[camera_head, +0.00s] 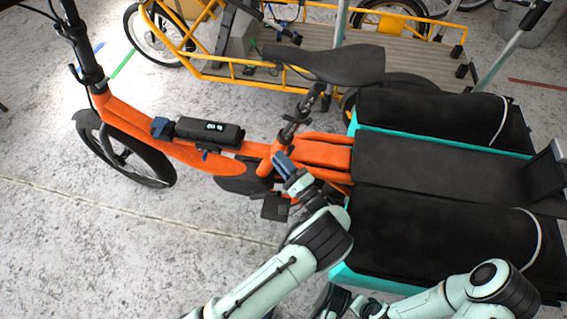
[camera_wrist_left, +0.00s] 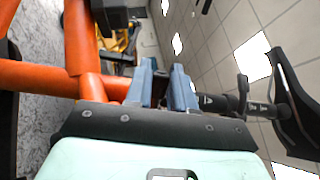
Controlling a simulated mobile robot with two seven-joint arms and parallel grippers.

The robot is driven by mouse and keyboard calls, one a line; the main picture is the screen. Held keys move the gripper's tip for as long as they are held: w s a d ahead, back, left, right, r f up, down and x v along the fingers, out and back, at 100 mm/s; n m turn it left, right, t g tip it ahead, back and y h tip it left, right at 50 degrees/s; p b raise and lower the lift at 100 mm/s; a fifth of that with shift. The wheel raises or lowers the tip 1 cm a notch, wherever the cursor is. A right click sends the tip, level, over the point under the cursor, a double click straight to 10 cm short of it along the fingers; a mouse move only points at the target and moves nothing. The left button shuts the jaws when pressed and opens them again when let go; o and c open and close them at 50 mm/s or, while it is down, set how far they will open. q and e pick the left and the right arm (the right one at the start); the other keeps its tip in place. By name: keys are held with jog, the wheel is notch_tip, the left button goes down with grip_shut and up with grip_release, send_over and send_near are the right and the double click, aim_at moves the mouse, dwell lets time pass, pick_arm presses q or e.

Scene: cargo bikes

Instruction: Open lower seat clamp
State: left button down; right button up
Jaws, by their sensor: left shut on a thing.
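The orange cargo bike (camera_head: 200,165) stands side-on, its black saddle (camera_head: 335,65) on a seat post (camera_head: 292,128) that runs down into the orange frame. My left gripper (camera_head: 284,163) is at the foot of the seat post, where the lower seat clamp sits. Its two blue fingers (camera_wrist_left: 166,84) are close together in the left wrist view, shut on a small part at the clamp. The lever itself is mostly hidden by the fingers. The seat post (camera_wrist_left: 238,103) and saddle (camera_wrist_left: 297,100) lie to the right there.
A teal cargo box (camera_head: 372,131) with black padded covers (camera_head: 430,230) stands just right of the seat post. A black battery unit (camera_head: 208,132) sits on the frame to the left. A yellow cargo bike (camera_head: 290,82) stands behind. The floor at lower left is clear.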

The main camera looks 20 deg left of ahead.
pick_arm(q)
jog(key=shift+w+d+r, duration=0.1)
jog(key=shift+w+d, duration=0.05)
pick_arm(e)
jog(key=shift+s+d+f, duration=0.1)
jog(key=shift+d, duration=0.1)
pick_arm(q)
jog(key=c, duration=1)
grip_release()
jog(key=shift+c, duration=0.2)
